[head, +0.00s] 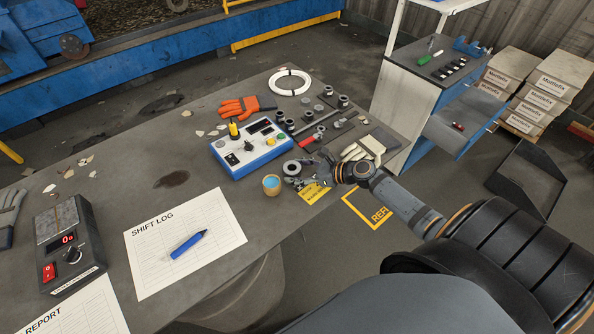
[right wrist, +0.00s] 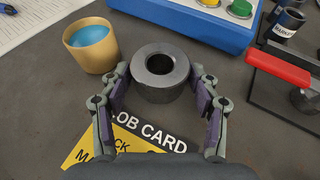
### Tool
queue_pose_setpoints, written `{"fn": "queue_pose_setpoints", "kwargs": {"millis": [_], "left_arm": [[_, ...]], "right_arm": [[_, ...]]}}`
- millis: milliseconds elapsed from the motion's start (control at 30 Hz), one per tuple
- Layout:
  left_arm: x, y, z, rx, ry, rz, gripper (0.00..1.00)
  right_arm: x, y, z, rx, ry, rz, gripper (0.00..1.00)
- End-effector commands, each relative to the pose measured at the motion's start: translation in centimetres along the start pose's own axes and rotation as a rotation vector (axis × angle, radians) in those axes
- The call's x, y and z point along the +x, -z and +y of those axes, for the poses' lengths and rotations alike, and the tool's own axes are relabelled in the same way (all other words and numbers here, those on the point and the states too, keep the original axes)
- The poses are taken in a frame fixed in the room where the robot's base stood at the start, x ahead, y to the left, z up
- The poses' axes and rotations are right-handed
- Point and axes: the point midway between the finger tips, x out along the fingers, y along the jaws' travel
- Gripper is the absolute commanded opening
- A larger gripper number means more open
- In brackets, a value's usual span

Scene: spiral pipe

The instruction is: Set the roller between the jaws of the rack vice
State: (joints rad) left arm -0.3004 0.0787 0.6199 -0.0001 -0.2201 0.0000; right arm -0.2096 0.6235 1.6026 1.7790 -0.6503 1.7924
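The roller, a short grey metal cylinder with a hole through it (head: 291,168), stands on the workbench just right of a tan cup. It also shows in the right wrist view (right wrist: 158,92). My right gripper (head: 305,172) is open, low over the bench. In the right wrist view its two fingers (right wrist: 158,84) stand on either side of the roller's near part; I cannot tell whether they touch it. The rack vice (head: 467,46) seems to be the small blue device on top of the grey and blue rack; its jaws are too small to make out. My left gripper is not in view.
The tan cup with blue contents (head: 271,185) is close left of the roller. A blue control box (head: 250,148) stands behind it. A yellow job card (right wrist: 120,145) lies under my right gripper. Red-handled tool (head: 305,141) and several small metal parts lie beyond.

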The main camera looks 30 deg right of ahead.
Motion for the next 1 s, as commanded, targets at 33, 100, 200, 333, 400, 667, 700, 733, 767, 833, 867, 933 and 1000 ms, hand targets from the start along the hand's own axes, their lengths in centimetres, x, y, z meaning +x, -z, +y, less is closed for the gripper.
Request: {"fn": "queue_pose_setpoints", "kwargs": {"millis": [33,100,200,333,400,667,700,733,767,833,867,933,1000], "left_arm": [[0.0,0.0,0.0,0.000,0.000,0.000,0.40],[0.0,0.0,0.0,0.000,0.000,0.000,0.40],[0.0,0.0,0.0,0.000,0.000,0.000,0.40],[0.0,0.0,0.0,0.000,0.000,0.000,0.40],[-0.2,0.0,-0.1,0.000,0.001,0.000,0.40],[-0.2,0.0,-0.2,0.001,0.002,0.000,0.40],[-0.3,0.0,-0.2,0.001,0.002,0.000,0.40],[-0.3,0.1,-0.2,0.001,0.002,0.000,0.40],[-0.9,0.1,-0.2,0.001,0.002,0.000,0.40],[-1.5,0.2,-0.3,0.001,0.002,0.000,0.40],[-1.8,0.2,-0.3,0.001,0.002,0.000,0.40],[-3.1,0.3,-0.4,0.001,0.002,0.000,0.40],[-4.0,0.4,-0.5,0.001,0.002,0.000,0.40]], "right_arm": [[0.0,0.0,0.0,0.000,0.000,0.000,0.73],[0.0,0.0,0.0,0.000,0.000,0.000,0.77],[0.0,0.0,0.0,0.000,0.000,0.000,0.77],[0.0,0.0,0.0,0.000,0.000,0.000,0.77],[-0.1,-0.3,0.0,-0.001,0.000,0.000,0.77],[-4.0,-0.1,0.1,-0.005,-0.004,0.009,0.77],[-4.8,-0.1,0.1,-0.004,-0.003,0.010,0.77],[-5.3,-0.2,0.1,-0.002,-0.004,0.011,0.77],[-5.9,-0.5,0.1,-0.001,-0.004,0.008,0.77],[-7.1,-0.5,0.1,-0.001,-0.004,0.007,0.77],[-7.5,-0.5,0.1,-0.001,-0.003,0.008,0.77],[-8.9,-0.9,0.1,0.001,-0.002,0.008,0.77],[-9.9,-0.8,0.0,0.000,-0.002,0.007,0.77]]}}
